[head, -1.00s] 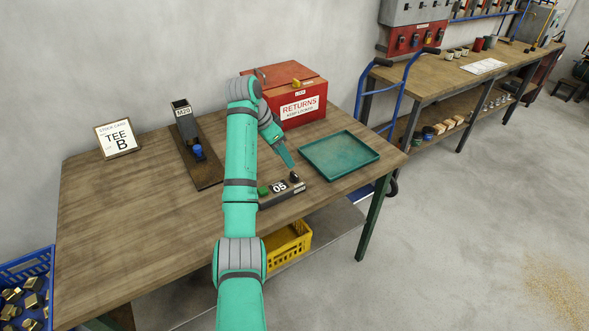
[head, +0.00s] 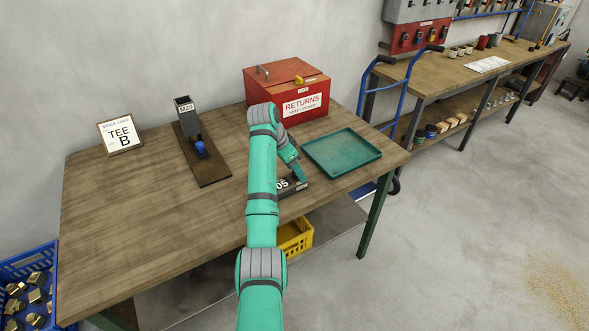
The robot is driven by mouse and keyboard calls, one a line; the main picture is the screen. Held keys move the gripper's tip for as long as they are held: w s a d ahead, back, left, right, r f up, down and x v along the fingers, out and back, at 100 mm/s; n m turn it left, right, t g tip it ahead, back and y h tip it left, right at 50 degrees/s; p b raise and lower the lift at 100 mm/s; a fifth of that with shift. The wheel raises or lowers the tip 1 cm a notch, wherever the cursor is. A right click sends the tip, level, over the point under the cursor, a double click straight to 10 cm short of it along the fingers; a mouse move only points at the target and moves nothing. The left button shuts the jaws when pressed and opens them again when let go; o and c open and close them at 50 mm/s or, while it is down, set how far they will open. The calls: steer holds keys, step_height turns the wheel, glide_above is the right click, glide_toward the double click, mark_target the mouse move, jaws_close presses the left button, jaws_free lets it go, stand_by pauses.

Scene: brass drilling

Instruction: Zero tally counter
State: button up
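The tally counter (head: 284,185) lies near the front edge of the wooden table. It is a dark block with a white number window that reads 05. My arm crosses in front of its left part, so the green button seen there earlier is hidden. My gripper (head: 298,175) points down at the counter's right end, where the black knob was seen earlier, and covers it. Whether the fingers touch the knob cannot be made out. The fingers are too small and overlapped to show if they are open or shut.
A green tray (head: 362,165) lies just right of the counter. A red RETURNS box (head: 305,88) stands behind it. The M20 fixture (head: 188,120) with a blue knob stands left of my arm on a dark plate.

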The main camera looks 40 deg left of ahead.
steer(key=c, duration=1.1)
